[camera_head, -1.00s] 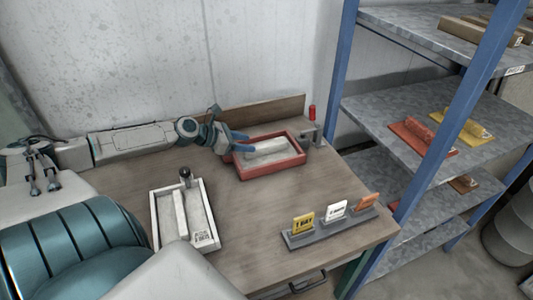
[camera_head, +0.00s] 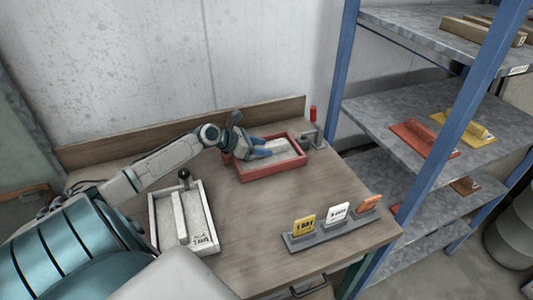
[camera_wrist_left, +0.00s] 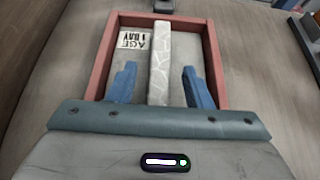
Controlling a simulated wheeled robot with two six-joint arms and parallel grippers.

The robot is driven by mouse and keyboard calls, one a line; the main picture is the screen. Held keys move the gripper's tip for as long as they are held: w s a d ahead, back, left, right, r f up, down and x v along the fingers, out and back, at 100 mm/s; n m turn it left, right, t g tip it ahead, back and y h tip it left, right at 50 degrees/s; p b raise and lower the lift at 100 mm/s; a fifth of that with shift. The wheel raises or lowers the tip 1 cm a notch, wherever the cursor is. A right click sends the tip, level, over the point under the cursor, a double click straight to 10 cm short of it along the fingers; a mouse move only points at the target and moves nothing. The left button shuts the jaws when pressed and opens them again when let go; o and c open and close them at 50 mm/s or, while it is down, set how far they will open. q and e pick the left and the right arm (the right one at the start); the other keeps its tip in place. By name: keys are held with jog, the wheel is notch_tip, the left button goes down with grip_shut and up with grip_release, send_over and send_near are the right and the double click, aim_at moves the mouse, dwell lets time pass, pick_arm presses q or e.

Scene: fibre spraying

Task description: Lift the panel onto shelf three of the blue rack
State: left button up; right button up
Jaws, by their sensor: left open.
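A panel in a red frame (camera_head: 246,174) lies on the wooden bench near the back wall, with a pale raised bar (camera_wrist_left: 160,52) along its middle. In the left wrist view a tag on it reads "AGE 1 DAY" (camera_wrist_left: 134,40). My left gripper (camera_head: 266,150) is over this panel. Its blue fingers (camera_wrist_left: 162,86) are open, one on each side of the bar, with gaps showing. A second panel in a white frame (camera_head: 153,222) lies nearer on the bench. The blue rack (camera_head: 344,60) stands at the right with several grey shelves. My right gripper is not in view.
A grey holder (camera_head: 325,232) carries yellow "1 DAY", white and orange tags at the bench's front right. A red-topped clamp (camera_head: 312,120) stands by the panel's right corner. One shelf holds red (camera_head: 425,138) and yellow (camera_head: 470,129) panels.

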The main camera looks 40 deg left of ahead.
pick_arm(q)
jog(key=shift+w+d+f, duration=0.1)
jog(key=shift+w+f, duration=0.1)
jog(key=shift+w, duration=0.05)
grip_shut()
jog(key=shift+r, duration=0.1)
jog(key=shift+r, duration=0.1)
